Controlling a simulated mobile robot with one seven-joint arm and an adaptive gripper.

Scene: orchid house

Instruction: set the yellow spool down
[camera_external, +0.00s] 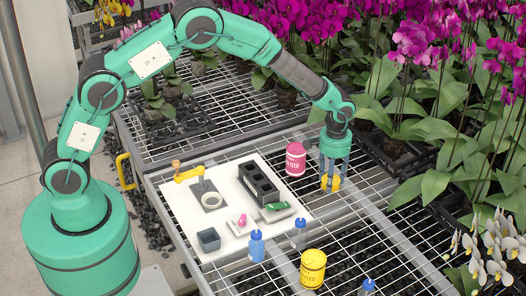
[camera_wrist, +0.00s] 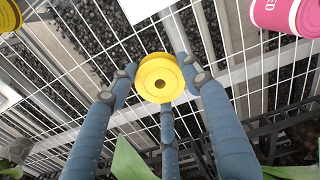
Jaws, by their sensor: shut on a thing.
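The yellow spool (camera_external: 330,184) is at the tips of my gripper (camera_external: 333,172), over the white wire-mesh bench (camera_external: 375,232). In the wrist view the yellow spool (camera_wrist: 160,78) shows end-on with a dark centre hole, held between the blue fingers of my gripper (camera_wrist: 158,88). My gripper is shut on it. The mesh lies beneath the spool; I cannot tell whether the spool touches it.
A pink tub (camera_external: 296,158) stands just left of the spool and a yellow tub (camera_external: 312,270) stands nearer the front. A white board (camera_external: 222,238) holds a black tray (camera_external: 258,184). Blue-capped bottles (camera_external: 257,246) stand near it. Orchids (camera_external: 410,125) crowd the right. Mesh between is bare.

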